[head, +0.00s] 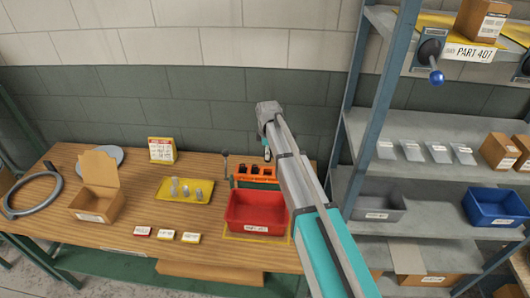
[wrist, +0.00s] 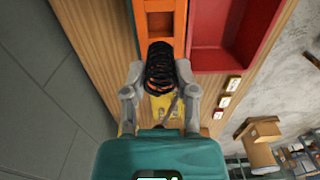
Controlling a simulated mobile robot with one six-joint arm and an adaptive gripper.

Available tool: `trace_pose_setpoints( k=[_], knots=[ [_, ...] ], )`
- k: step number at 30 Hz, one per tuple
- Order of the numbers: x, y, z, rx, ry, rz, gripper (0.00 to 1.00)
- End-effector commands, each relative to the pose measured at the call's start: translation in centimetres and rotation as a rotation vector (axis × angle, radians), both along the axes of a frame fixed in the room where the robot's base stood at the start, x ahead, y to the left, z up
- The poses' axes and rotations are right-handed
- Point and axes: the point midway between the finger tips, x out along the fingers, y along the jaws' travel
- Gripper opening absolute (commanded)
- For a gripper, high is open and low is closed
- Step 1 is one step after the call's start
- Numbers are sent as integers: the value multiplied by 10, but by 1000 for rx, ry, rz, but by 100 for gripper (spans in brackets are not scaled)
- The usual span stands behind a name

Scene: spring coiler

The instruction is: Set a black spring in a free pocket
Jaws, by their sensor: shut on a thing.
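My gripper (wrist: 159,75) is shut on a black spring (wrist: 160,62) in the wrist view, with one finger on each side of its coils. In the head view my gripper (head: 267,154) is small and partly hidden by my arm, just above the orange pocket rack (head: 243,182). In the wrist view the spring overlaps the end of the orange rack (wrist: 140,28). A pocket there looks empty. I cannot tell whether the spring touches the rack. In the head view dark shapes show in the rack, too small to tell as springs or empty pockets.
A red bin (head: 258,224) stands in front of the rack. A yellow tray (head: 172,195) with several grey pieces lies to the left, near an open cardboard box (head: 97,205). A lever (head: 225,165) stands beside the rack. A shelf post (head: 368,110) rises to the right.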

Motion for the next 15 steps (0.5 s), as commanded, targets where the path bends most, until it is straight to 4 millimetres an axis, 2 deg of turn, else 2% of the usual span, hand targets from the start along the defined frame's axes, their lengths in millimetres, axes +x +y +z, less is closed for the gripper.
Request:
trace_pose_setpoints(
  k=[15],
  knots=[
    [0, -1, -24, 0, 0, -1, 0]
  ],
)
